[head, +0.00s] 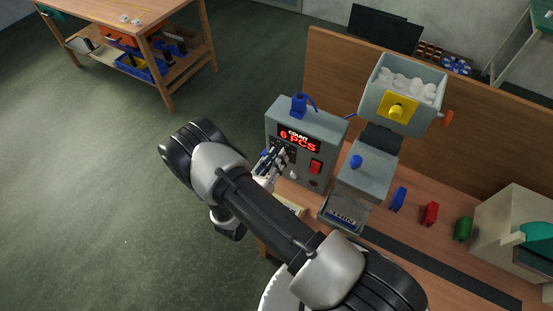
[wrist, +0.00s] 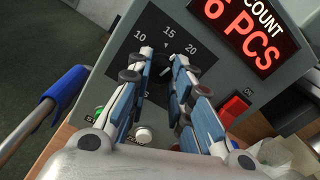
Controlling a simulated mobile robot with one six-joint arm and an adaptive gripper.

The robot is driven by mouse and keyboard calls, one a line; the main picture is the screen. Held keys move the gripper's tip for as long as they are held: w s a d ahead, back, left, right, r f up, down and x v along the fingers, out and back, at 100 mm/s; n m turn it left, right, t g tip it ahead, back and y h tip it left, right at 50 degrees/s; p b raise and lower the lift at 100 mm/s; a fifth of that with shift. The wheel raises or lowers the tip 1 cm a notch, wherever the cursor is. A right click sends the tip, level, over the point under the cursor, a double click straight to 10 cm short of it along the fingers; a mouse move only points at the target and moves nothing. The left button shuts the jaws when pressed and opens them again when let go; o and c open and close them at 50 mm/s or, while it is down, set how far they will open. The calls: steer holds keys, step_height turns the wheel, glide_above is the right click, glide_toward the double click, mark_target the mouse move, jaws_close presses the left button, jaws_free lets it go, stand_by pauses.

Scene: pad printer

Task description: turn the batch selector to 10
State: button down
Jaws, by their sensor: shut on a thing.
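The batch selector (wrist: 163,62) is a dark knob on the grey front panel of the pad printer's control box (head: 331,130). Numbers 10, 15 and 20 show around it in the wrist view, and a lower number is partly hidden by a finger. My gripper (wrist: 165,66) has its fingertips on either side of the knob and is shut on it. The fingers cover most of the knob, so I cannot tell which number it points at. In the head view my gripper (head: 272,160) is at the left part of the panel.
The red display (wrist: 250,30) reads COUNT 6 PCS. A red switch (wrist: 235,108) is close right of my fingers; a white button (wrist: 143,135) is just below them. The printer (head: 362,180) stands right of the box. Blue, red and green pieces (head: 431,213) lie farther right.

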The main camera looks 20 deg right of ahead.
steer(key=shift+n+b, duration=0.45)
steer(key=shift+n, duration=7.35)
steer(key=c, duration=1.4)
jaws_free()
